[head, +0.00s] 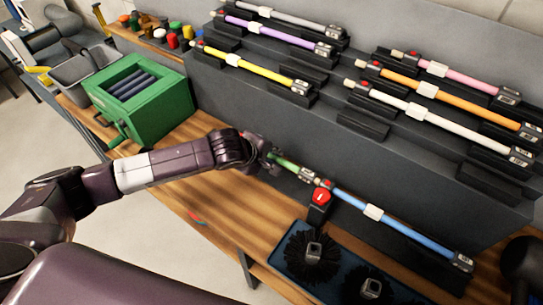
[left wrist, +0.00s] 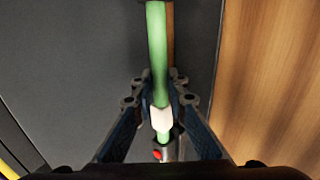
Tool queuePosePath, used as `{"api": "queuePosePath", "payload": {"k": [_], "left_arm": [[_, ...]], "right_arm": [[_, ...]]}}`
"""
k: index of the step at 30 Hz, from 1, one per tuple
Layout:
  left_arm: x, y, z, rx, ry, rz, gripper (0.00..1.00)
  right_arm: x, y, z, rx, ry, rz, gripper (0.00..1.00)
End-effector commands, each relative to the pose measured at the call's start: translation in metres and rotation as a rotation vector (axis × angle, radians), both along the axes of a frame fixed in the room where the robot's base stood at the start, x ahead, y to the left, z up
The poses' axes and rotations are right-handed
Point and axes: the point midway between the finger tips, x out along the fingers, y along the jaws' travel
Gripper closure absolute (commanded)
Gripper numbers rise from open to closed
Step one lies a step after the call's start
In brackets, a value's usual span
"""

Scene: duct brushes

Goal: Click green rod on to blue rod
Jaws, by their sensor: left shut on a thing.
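The green rod (head: 289,163) is held in my left gripper (head: 268,158) in front of the grey rack. In the left wrist view the green rod (left wrist: 157,45) runs between the fingers of my left gripper (left wrist: 158,92), with its white sleeve (left wrist: 161,119) between them. The fingers hide part of the rod in the head view. The blue rod (head: 415,237) lies to the right, with a white sleeve, roughly in line with the green rod. Their facing ends are close together near the red-topped holder (head: 321,197). I cannot tell whether they are joined. My right gripper is not seen.
Yellow, purple, grey, pink, orange and white rods rest on the stepped rack (head: 300,135). A blue tray (head: 330,288) with black round brushes (head: 312,255) sits in front. A green box (head: 140,100) stands left.

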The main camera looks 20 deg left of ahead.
Motion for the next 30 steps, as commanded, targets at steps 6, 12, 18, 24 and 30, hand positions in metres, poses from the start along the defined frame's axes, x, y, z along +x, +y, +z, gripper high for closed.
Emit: {"api": "queuePosePath", "payload": {"k": [6,12,18,24,30], "left_arm": [[-0.001,-0.005,0.0,-0.002,-0.003,-0.001,1.0],[-0.003,-0.01,0.0,0.0,-0.003,-0.001,1.0],[-0.004,-0.013,0.001,0.0,-0.003,-0.001,1.0],[-0.004,-0.013,0.001,0.0,-0.003,0.0,0.76],[-0.004,-0.013,0.001,0.001,-0.001,0.0,0.66]], "right_arm": [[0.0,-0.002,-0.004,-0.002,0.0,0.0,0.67],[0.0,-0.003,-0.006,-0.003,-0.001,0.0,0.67],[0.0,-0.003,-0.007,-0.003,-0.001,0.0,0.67],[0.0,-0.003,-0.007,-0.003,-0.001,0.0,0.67],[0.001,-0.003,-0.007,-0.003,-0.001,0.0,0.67]]}}
